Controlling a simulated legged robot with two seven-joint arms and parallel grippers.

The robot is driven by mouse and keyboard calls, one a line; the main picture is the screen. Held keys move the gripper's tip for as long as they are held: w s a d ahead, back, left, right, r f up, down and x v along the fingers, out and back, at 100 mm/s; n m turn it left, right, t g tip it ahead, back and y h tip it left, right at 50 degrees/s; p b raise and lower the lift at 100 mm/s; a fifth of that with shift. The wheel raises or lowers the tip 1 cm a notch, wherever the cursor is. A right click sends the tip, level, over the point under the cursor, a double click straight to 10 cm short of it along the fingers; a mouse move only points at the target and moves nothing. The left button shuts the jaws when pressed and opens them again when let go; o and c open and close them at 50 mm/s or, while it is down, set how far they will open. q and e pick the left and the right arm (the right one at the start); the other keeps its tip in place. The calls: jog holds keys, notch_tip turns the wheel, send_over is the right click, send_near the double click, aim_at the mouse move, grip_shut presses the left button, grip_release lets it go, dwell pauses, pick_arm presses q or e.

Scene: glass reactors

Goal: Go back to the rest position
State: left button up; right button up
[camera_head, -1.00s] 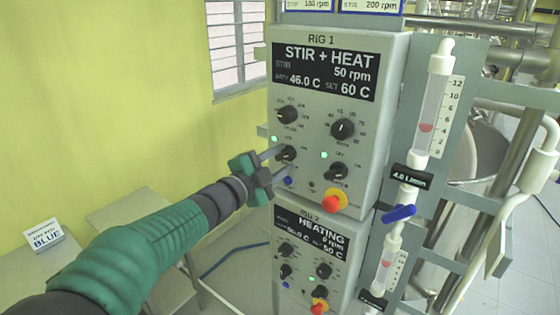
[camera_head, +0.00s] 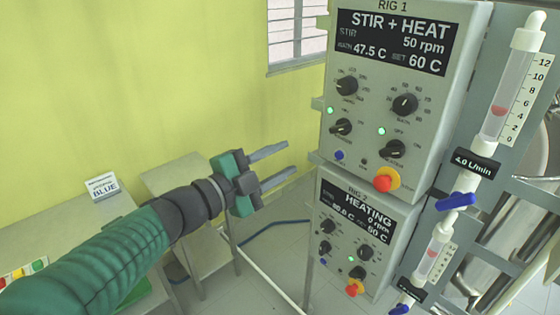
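My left gripper (camera_head: 273,166) comes in from the left on a green-sleeved arm. Its two grey fingers are spread apart with nothing between them. It is in the air to the left of the Rig 1 box (camera_head: 393,95), apart from its knobs. The Rig 1 screen (camera_head: 391,40) reads STIR + HEAT, 50 rpm, 47.5 C, set 60 C. Below it is the Rig 2 box (camera_head: 350,236), whose screen reads HEATING, 0 rpm. My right gripper does not show.
A flow meter (camera_head: 511,80) with a blue valve handle (camera_head: 457,201) is right of Rig 1. A blue hose (camera_head: 275,227) lies on the floor. Open air surrounds the gripper on its left.

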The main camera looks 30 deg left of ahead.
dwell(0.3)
pick_arm(q)
notch_tip(320, 180, down, 19)
jog(key=w+a+n+g+y, duration=0.25)
jog(key=n+g+y, duration=0.35)
jog(key=n, duration=0.5)
jog(key=s+d+f+n+g, duration=0.2)
jog(key=s+d+f+g, duration=0.1)
jog(key=s+f, duration=0.5)
jog(key=s+d+f+n+g, duration=0.3)
jog(key=s+d+f+g, duration=0.1)
jog(key=s+f, duration=0.5)
jog(key=shift+s+d+f+g, duration=0.25)
jog(key=shift+d+f+g, duration=0.05)
jog(key=shift+f+g, duration=0.35)
